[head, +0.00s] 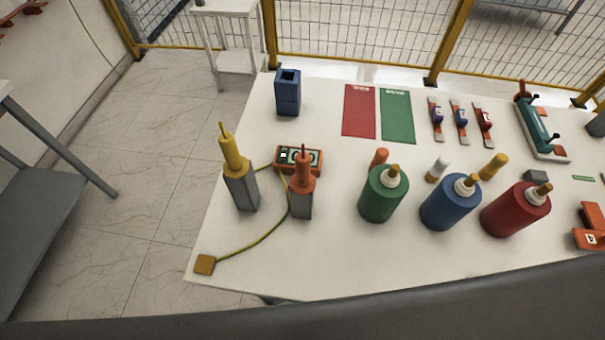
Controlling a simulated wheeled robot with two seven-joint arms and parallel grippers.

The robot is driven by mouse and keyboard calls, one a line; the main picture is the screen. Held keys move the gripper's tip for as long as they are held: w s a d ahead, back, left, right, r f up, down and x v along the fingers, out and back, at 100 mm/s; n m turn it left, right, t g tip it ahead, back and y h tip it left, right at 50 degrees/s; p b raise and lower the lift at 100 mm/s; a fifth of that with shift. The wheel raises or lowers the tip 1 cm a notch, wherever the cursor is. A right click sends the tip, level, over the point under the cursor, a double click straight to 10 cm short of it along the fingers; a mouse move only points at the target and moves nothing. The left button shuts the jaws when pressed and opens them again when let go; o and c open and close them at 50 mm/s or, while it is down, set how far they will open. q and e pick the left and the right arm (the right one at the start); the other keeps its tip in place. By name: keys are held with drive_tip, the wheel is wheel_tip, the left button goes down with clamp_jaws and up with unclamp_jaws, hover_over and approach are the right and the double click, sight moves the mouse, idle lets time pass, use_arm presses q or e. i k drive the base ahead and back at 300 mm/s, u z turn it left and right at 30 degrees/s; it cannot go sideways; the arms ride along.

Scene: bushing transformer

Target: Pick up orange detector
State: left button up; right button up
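The orange detector (302,184) stands upright on the white table (330,260), left of the table's middle. It has a grey block-like lower part, an orange upper body and a thin orange tip. A similar yellow detector (234,160) with a grey lower part stands to its left. An orange-framed meter (287,166) lies just behind the orange detector, which partly hides it. Neither of my grippers shows in the head view.
Green (380,205), blue (447,208) and red (512,216) cylinders stand to the right. A yellow-green cable (250,243) runs left of the orange detector to a small tan block (204,264). A blue holder (287,95) stands behind. The table's front middle is clear.

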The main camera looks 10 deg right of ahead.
sight(302, 183)
drive_tip(key=z, duration=1.05)
drive_tip(key=k, duration=1.8)
drive_tip(key=u, duration=1.25)
drive_tip(key=i, duration=0.5)
drive_tip(key=z, duration=0.05)
